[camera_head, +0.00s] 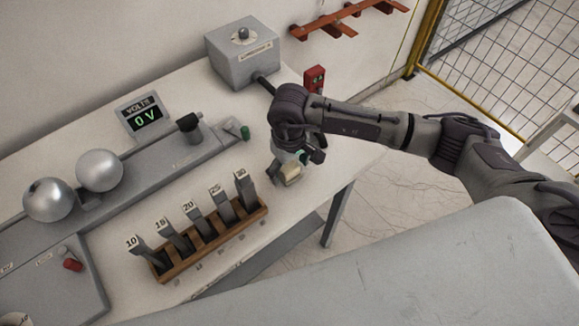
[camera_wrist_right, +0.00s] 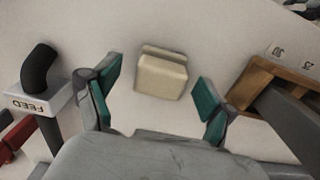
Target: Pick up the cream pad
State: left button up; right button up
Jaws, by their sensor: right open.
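The cream pad (camera_head: 290,172) lies on the white table near its right end, just below my right gripper in the head view. In the right wrist view the cream pad (camera_wrist_right: 161,74) is a small block with a raised strip along its far edge. My right gripper (camera_wrist_right: 155,97) is open, with the pad between and a little beyond its two green fingertips, apart from both. In the head view the right gripper (camera_head: 288,163) partly hides the pad. I do not see my left gripper.
A wooden rack (camera_head: 210,240) with numbered grey pieces stands left of the pad. A grey box (camera_head: 243,60) with a knob, a red switch (camera_head: 314,78), a volt display (camera_head: 145,117) and two metal spheres (camera_head: 99,170) are also on the table (camera_head: 190,85). The table's right edge is close.

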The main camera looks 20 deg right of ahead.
aim_at(291, 168)
jog(key=shift+f, duration=0.1)
jog(key=c, duration=1.3)
pick_arm(q)
jog(key=shift+s, duration=0.3)
jog(key=shift+f, duration=0.1)
pick_arm(e)
jog(key=shift+r+b, duration=0.6)
jog(key=shift+r, duration=0.2)
jog(key=r, duration=0.1)
jog(key=b, duration=0.1)
jog(key=r, duration=0.1)
jog(key=shift+s+d+r, duration=0.15)
jog(key=shift+s+r, duration=0.1)
jog(key=shift+r, duration=0.05)
pick_arm(q)
jog(key=shift+f+b, duration=1.95)
jog(key=shift+f, duration=0.95)
pick_arm(e)
jog(key=shift+s+d+r, duration=0.75)
jog(key=shift+s+r, duration=0.4)
jog(key=shift+s, duration=0.55)
jog(key=shift+s+d+r, duration=0.7)
jog(key=shift+s+r, duration=0.45)
jog(key=shift+s, duration=0.6)
jog(key=shift+s+d+r, duration=0.75)
jog(key=shift+s+r, duration=0.4)
jog(key=shift+s, duration=0.55)
